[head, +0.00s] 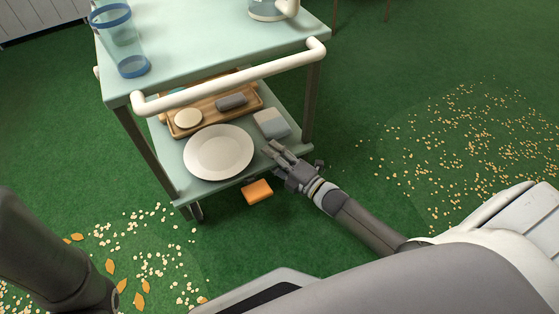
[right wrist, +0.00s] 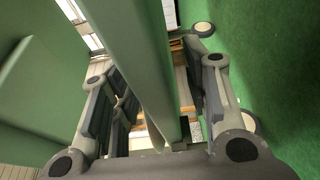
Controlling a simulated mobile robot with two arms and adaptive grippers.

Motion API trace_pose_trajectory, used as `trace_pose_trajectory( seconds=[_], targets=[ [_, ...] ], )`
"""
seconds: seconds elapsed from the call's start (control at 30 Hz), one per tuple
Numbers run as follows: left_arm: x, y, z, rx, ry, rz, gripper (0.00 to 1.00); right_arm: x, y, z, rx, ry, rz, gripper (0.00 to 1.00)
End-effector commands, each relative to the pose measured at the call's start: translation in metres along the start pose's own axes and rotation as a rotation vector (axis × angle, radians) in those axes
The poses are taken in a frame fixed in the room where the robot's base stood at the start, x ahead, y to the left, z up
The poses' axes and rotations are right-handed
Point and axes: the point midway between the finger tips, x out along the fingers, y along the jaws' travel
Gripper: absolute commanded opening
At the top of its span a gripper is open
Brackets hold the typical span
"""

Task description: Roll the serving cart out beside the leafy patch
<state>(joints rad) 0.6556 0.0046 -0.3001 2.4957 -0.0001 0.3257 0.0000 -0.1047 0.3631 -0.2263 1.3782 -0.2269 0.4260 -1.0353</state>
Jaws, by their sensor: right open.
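The serving cart (head: 215,58) stands upright on green flooring, with a pale green top, a white handle bar (head: 235,77) and a lower shelf (head: 180,172). An orange tab (head: 257,191) sticks out under the shelf's front edge. My right gripper (head: 271,148) is open at the shelf's front right, just right of the tab. In the right wrist view a green bar (right wrist: 138,70) runs between its spread fingers; I cannot tell whether they touch it. The leafy patch (head: 138,262), orange leaves among pale bits, lies at lower left. My left arm shows at lower left; its gripper is out of view.
The shelf holds a white plate (head: 218,152), a wooden tray (head: 213,112) and a grey-white box (head: 271,123). A blue-rimmed clear container (head: 133,66) stands on top. Another patch (head: 480,150) of pale bits, without orange leaves, lies right. Green floor between is clear.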

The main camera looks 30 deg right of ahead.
Motion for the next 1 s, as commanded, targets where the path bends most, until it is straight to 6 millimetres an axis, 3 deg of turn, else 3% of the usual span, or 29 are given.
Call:
trace_pose_trajectory(
  seconds=[0.23, 0.57, 1.0],
  targets=[
    [0.0005, 0.0, -0.0001, 0.0, 0.0, 0.0, 0.84, 0.0003, 0.0005, 0.0, 0.0, 0.0, 0.0, 0.42],
    [0.0004, 0.0002, 0.0, 0.0, 0.001, 0.001, 0.84, 0.0001, 0.0002, 0.0, 0.0, 0.0, 0.0, 0.0],
    [0.0002, 0.0002, 0.0001, -0.001, 0.0, 0.0, 0.84, -0.0001, 0.0, 0.0, 0.0, 0.0, 0.0, 0.0]
  ],
)
